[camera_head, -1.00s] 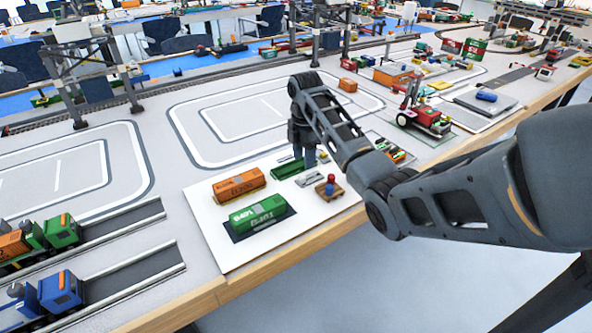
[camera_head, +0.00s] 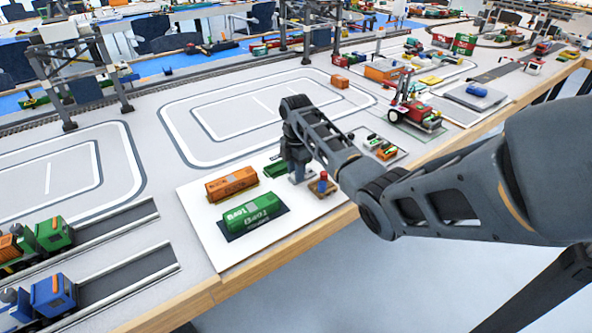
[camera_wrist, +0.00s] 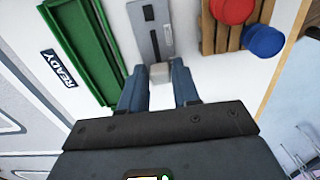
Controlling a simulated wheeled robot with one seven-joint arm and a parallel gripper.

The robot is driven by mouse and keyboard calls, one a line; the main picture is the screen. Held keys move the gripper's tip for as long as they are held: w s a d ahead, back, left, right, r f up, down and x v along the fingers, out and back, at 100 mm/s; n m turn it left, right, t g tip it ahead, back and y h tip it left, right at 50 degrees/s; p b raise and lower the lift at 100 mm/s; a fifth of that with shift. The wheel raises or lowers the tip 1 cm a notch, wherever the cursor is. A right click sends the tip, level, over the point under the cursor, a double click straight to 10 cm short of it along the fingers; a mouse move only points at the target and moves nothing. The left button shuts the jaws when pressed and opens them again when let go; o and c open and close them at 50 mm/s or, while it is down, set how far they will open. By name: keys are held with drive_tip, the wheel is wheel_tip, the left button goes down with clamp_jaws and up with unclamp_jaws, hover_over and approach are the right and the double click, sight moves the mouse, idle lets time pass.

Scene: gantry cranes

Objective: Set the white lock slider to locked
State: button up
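The lock is a grey plate (camera_wrist: 150,28) with a dark slot, near the top middle of the wrist view; its markings are too small to read. A whitish block (camera_wrist: 160,73), apparently the white slider, is at its near end. My gripper (camera_wrist: 155,78) is open, with its two blue-grey fingers on either side of this block; I cannot tell whether they touch it. In the head view my gripper (camera_head: 297,172) is low over the white board (camera_head: 215,247) and hides most of the lock.
A green tray (camera_wrist: 82,45) and a READY label (camera_wrist: 59,68) lie left of the lock. A wooden pallet (camera_wrist: 208,38) with a red and a blue round piece is close on the right. Orange (camera_head: 232,184) and green (camera_head: 253,211) containers stand on the board's left part.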

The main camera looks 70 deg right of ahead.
sight(308, 173)
clamp_jaws()
drive_tip(key=shift+s+d, duration=0.65)
drive_tip(key=shift+d, duration=0.4)
drive_tip(key=shift+s+d, duration=0.55)
drive_tip(key=shift+d, duration=0.35)
drive_tip(key=shift+o, duration=1.9)
unclamp_jaws()
wheel_tip(308, 173, up, 8)
drive_tip(key=shift+b, duration=0.45)
drive_tip(key=shift+f, duration=0.1)
